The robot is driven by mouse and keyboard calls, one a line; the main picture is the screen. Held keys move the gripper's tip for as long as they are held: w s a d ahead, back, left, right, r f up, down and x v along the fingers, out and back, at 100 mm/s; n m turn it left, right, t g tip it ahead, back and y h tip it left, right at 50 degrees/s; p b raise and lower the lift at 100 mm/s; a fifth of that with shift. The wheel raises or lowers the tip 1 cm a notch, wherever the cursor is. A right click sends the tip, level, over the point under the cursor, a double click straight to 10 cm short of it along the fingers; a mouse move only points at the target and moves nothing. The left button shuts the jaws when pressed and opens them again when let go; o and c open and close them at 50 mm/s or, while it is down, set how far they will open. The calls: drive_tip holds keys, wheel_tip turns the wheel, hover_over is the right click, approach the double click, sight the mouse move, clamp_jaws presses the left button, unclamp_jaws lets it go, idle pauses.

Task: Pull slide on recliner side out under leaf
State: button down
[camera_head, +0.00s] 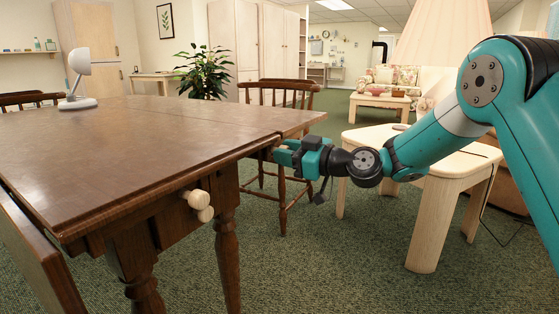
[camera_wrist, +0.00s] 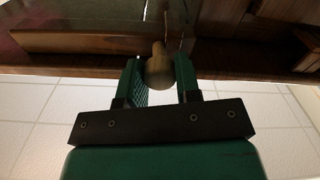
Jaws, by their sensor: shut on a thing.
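The brown wooden drop-leaf table (camera_head: 150,135) fills the left of the head view. Its right-hand leaf (camera_head: 295,122) sticks out level toward my arm, with a seam beside it. My gripper (camera_head: 280,152) is at the table's right side, just below that leaf. In the wrist view, a round pale wooden knob (camera_wrist: 158,70) sits between my gripper's two green fingers (camera_wrist: 160,75), against the dark wood of the table. The gripper is shut on this knob. The slide behind the knob is mostly hidden. In the head view the gripper hides the knob.
Two pale knobs (camera_head: 198,203) stick out of the table's near end. The left leaf (camera_head: 38,255) hangs down. A wooden chair (camera_head: 283,185) stands close behind my gripper. A pale side table (camera_head: 433,190) is under my arm. Green carpet (camera_head: 320,265) is clear in front.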

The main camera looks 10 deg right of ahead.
drive_tip(key=shift+w+d, duration=0.15)
drive_tip(key=shift+d, duration=0.1)
drive_tip(key=c, duration=0.9)
unclamp_jaws()
drive_tip(key=shift+w, duration=0.1)
drive_tip(key=shift+o, duration=0.4)
drive_tip(key=shift+a, duration=0.1)
drive_tip(key=b+v, duration=0.2)
drive_tip(key=v, duration=1.5)
drive_tip(key=shift+s+b, duration=0.25)
drive_tip(key=shift+b, duration=0.05)
